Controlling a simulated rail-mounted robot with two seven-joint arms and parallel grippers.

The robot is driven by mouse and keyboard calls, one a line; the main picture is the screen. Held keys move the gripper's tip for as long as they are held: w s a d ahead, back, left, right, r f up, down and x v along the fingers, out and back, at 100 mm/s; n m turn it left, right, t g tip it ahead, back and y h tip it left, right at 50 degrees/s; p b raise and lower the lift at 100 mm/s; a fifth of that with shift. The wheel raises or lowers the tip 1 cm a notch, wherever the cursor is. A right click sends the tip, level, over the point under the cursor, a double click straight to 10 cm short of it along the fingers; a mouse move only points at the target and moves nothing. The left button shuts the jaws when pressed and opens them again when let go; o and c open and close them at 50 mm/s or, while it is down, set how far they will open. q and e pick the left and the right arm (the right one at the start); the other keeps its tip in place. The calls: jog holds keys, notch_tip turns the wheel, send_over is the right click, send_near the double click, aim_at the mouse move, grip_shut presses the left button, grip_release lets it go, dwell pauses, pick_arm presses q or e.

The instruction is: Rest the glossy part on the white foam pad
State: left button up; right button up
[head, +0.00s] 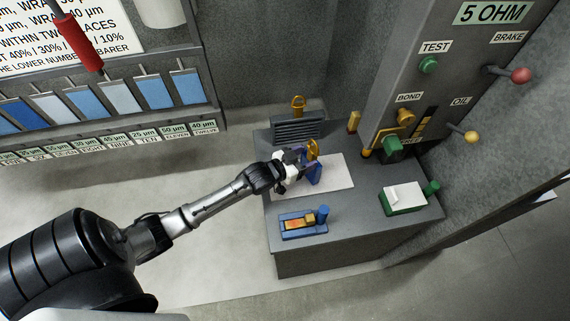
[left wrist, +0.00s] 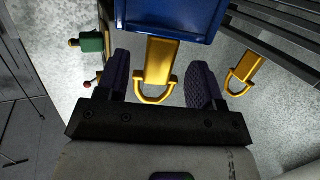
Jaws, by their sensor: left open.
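A blue part (head: 315,173) with a yellow loop handle (head: 312,148) is at the white pad (head: 340,178) on the grey bench. It looks glossy, and appears to rest on the pad, though the gripper partly hides its contact. In the left wrist view the blue body (left wrist: 172,14) is at the top and its yellow handle (left wrist: 158,70) points toward me. My left gripper (head: 293,165) is at the part. Its two dark fingers (left wrist: 158,84) are open, one on each side of the handle, with visible gaps. My right gripper is not in view.
A dark finned block (head: 298,127) with a yellow loop stands behind the pad. A blue fixture (head: 302,225) is at the front left, and a green-and-white box (head: 404,198) at the right. The grey machine (head: 425,80) with knobs and levers overhangs the bench's back right.

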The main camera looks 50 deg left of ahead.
pick_arm(q)
jog(key=v, duration=1.2)
jog(key=s+d+n+g+h, duration=0.15)
jog(key=s+d, duration=0.25)
jog(key=d, duration=0.4)
jog(key=s+d+g+y, duration=0.1)
jog(key=s+d+g, duration=0.1)
jog(key=s+d, duration=0.35)
jog(key=s+f+m+g+y, duration=0.2)
jog(key=s+f+g, duration=0.2)
jog(key=s+g, duration=0.4)
jog(key=shift+g+p, duration=0.35)
jog(key=shift+p, duration=0.05)
